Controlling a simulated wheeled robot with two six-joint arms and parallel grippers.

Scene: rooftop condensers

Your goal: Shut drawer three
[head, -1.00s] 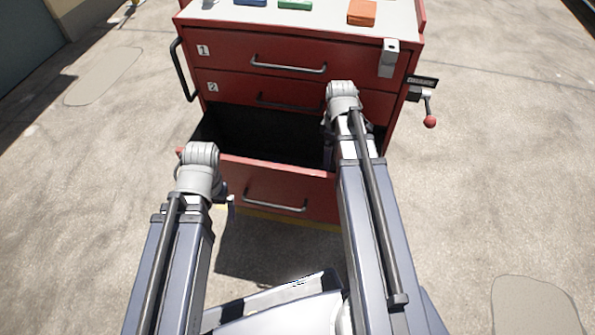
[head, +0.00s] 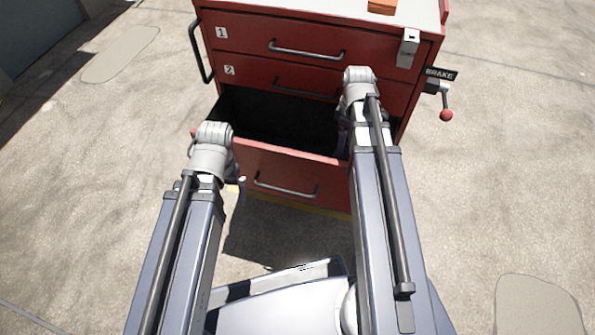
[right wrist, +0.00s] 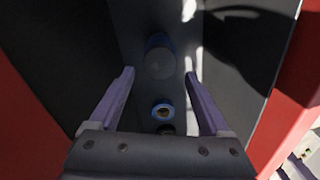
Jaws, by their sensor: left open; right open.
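Drawer three (head: 300,165) is the lowest drawer of the red cabinet, below the drawers marked 1 and 2. It stands well open, with a dark inside and a grey bar handle (head: 287,188) on its red front. My left gripper (head: 238,184) is at the left part of that front, mostly hidden behind its own wrist; contact cannot be told. My right gripper is hidden behind its wrist over the drawer's right side in the head view. In the right wrist view my right gripper (right wrist: 160,76) is open and empty, with its fingers pointing into the drawer.
A dark cylinder (right wrist: 160,60) and a blue-rimmed ring (right wrist: 163,110) lie in the drawer. Drawers 1 (head: 300,50) and 2 (head: 300,85) are shut. A brake lever (head: 446,112) sticks out at the cabinet's right. An orange block (head: 382,6) lies on top. Concrete floor is clear on both sides.

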